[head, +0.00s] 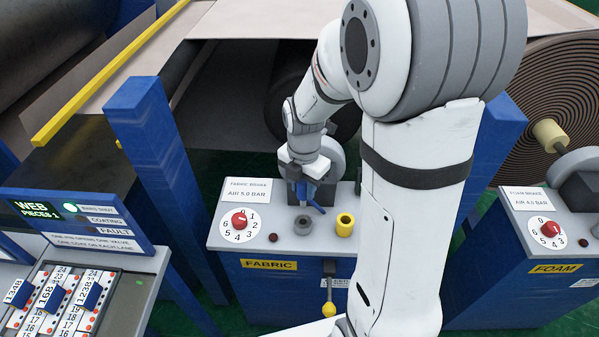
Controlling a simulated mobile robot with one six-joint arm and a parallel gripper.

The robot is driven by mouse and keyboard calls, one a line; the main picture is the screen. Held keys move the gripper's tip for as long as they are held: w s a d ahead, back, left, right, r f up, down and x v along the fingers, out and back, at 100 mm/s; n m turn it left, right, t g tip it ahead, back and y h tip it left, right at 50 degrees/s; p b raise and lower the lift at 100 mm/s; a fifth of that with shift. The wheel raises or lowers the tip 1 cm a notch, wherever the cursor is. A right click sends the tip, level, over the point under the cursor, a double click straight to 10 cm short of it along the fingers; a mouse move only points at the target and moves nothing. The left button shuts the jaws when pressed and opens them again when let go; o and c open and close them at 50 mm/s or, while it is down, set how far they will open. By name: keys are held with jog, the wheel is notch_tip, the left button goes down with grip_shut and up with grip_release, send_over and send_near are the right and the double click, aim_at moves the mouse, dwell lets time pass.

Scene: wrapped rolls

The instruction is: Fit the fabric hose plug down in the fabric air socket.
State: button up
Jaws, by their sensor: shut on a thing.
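My gripper (303,196) is at the fabric brake stand, pointing down and seen small below my wrist. It is shut on a small blue piece (315,207), which I take to be the fabric hose plug. The plug is mostly hidden by the gripper. Just below and in front of it, on the grey stand top, is a grey round fitting with a dark hole (303,225). A yellow round fitting with a dark hole (345,224) stands to its right. Which one is the fabric air socket is not labelled. The plug appears above the grey fitting, apart from it.
The fabric stand (225,238) has a red knob on a numbered dial (239,219) and a dark red lamp (272,238). A yellow-handled lever (329,295) hangs on its front. A blue post (155,160) rises to the left. The foam stand (515,225) is at the right.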

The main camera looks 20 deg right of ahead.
aim_at(303, 206)
jog(key=shift+w, duration=0.1)
dwell(0.3)
jog(key=shift+f+b, duration=2.35)
jog(key=shift+f, duration=0.55)
jog(key=shift+f+b, duration=1.7)
jog(key=shift+f, duration=0.4)
jog(key=o, duration=1.2)
jog(key=shift+r, duration=0.1)
jog(key=shift+c, duration=0.2)
notch_tip(303, 206, up, 8)
jog(key=shift+d+f, duration=0.1)
